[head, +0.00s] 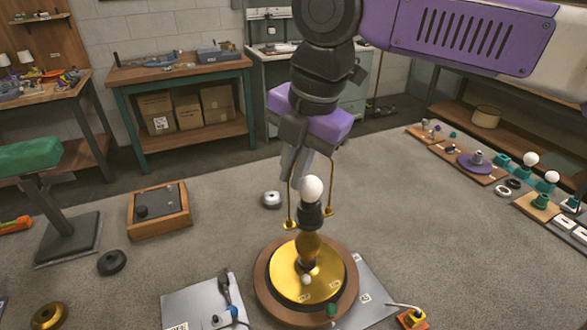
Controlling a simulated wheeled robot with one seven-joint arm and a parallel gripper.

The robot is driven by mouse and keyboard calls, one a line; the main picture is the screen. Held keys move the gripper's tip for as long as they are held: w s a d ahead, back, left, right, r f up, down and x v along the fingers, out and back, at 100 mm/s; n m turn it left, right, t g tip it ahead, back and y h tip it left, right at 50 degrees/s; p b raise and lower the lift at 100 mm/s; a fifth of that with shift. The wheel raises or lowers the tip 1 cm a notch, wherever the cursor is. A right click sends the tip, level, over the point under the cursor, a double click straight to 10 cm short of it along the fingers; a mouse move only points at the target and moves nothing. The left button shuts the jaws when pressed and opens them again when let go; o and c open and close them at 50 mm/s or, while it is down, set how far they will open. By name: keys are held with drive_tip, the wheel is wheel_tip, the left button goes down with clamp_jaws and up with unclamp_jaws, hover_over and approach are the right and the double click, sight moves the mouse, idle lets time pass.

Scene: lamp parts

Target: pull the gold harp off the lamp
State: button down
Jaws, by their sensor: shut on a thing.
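The lamp has a round gold base (322,289) on a wooden disc, a gold stem, a black socket (310,216) and a white bulb (312,189). The gold harp (291,207) shows as two thin legs, one on each side of the bulb and socket, each ending in a small gold foot. My gripper (298,178) points down just above and behind the bulb and is shut on the harp. The harp's top is hidden by the gripper and the bulb. I cannot tell whether its feet still touch the lamp.
Grey plates (192,303) lie beside the lamp, with a blue-and-white plug (228,316) at left and a yellow-orange part (412,318) at right. Several lamp parts line the right edge.

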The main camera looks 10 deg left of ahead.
drive_tip(key=shift+p+v, duration=0.8)
drive_tip(key=shift+p, duration=0.3)
drive_tip(key=shift+s+t, duration=0.15)
drive_tip(key=shift+t, duration=0.15)
idle(0.6)
drive_tip(key=shift+a+p, duration=0.15)
drive_tip(key=shift+p, duration=0.7)
idle(1.3)
drive_tip(key=shift+r, duration=0.1)
wheel_tip(320, 180, up, 5)
drive_tip(key=p, duration=0.5)
idle(0.3)
idle(0.5)
drive_tip(key=shift+p, duration=0.95)
idle(0.9)
